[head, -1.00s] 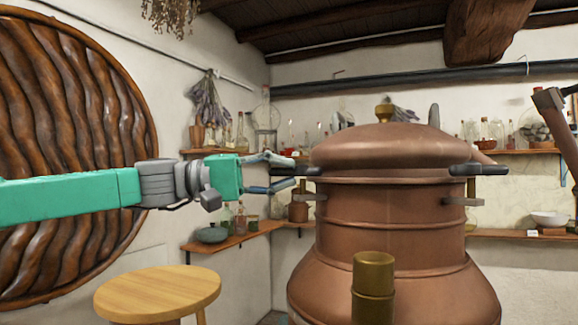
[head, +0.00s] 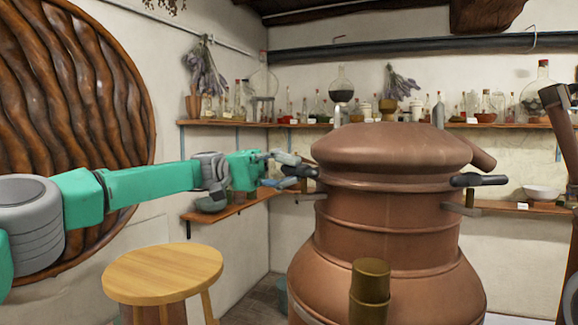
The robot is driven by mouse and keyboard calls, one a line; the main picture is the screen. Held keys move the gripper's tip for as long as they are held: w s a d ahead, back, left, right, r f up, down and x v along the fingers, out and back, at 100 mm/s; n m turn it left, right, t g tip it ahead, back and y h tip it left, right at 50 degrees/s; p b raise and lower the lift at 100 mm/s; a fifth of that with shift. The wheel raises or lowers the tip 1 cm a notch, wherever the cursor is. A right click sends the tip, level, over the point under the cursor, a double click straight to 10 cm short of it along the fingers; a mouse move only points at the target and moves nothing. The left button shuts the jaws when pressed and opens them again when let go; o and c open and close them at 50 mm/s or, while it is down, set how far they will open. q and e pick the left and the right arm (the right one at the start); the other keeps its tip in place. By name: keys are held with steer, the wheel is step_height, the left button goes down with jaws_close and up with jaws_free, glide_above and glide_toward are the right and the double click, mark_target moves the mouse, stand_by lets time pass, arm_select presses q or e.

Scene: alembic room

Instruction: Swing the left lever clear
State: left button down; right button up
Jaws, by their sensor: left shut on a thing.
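The copper still (head: 385,235) stands at centre right with its domed lid (head: 390,150) on. The left lever (head: 308,172) is a short dark handle at the left side of the lid's rim. My left gripper (head: 288,172) reaches in from the left and is shut on the lever's outer end, its fingers partly hiding it. The right lever (head: 480,180) sticks out to the right from the opposite side of the rim. My right gripper is not in view.
A round wooden stool (head: 163,275) stands below my left arm. A brass fitting (head: 370,285) rises in front of the still. Wall shelves (head: 290,125) with bottles and flasks run behind it. A copper pipe (head: 562,130) stands at the right edge.

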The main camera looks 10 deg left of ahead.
arm_select(q)
steer(key=shift+w, duration=0.15)
steer(key=c, duration=1.7)
jaws_free()
steer(key=shift+c, duration=0.2)
steer(key=shift+o, duration=1)
steer(key=shift+w, duration=0.15)
steer(key=shift+w+f, duration=0.15)
steer(key=shift+w, duration=0.1)
steer(key=shift+s+a, duration=0.15)
steer(key=shift+a, duration=0.35)
steer(key=w+v, duration=0.1)
steer(key=v, duration=0.6)
steer(key=shift+d, duration=0.2)
steer(key=shift+f, duration=0.2)
